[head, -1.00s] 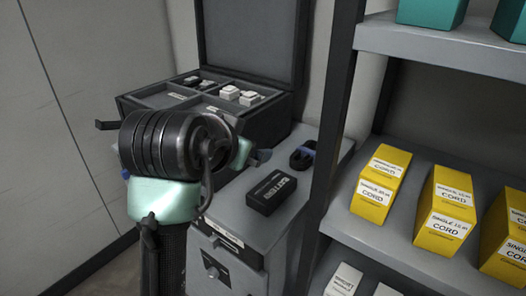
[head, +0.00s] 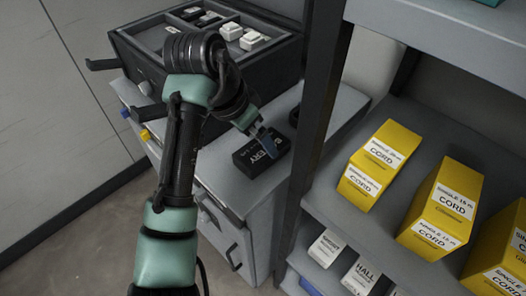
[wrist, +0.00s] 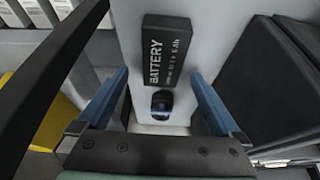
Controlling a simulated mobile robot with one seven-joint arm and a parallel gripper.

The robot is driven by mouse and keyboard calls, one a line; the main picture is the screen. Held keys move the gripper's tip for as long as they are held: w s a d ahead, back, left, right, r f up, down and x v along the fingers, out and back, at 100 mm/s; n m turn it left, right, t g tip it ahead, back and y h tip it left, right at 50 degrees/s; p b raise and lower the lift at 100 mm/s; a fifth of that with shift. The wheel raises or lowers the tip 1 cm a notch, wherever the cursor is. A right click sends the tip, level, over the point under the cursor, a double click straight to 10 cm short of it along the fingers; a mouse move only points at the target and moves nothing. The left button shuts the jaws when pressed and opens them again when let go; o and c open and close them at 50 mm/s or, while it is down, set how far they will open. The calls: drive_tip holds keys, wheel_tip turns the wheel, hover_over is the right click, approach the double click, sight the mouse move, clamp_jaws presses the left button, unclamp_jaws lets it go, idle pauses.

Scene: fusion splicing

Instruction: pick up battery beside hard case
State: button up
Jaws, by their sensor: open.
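The battery is a black block with white lettering. It lies flat on the grey cabinet top, and in the head view the battery (head: 247,160) is partly covered by my gripper (head: 265,143). In the wrist view the battery (wrist: 167,52) lies lengthwise ahead, label up. My gripper (wrist: 168,118) is open, with blue-faced fingers to either side and nothing between them touching. The hard case (head: 150,78) is an open dark case with compartments, at the back left of the same cabinet top; its dark side shows at the right of the wrist view.
A small dark device (wrist: 161,101) stands close to the battery. A grey rack post (head: 318,110) rises just right of the cabinet. Shelves right hold yellow cord boxes (head: 377,165) and white boxes (head: 327,247). Some bare cabinet top (head: 222,180) surrounds the battery.

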sight(262, 152)
drive_tip(key=shift+b+x, duration=0.6)
drive_tip(key=shift+x, duration=2.6)
drive_tip(key=shift+w+a, duration=0.1)
drive_tip(key=shift+w, duration=0.1)
drive_tip(key=shift+c, duration=0.3)
drive_tip(key=shift+r, duration=0.1)
clamp_jaws()
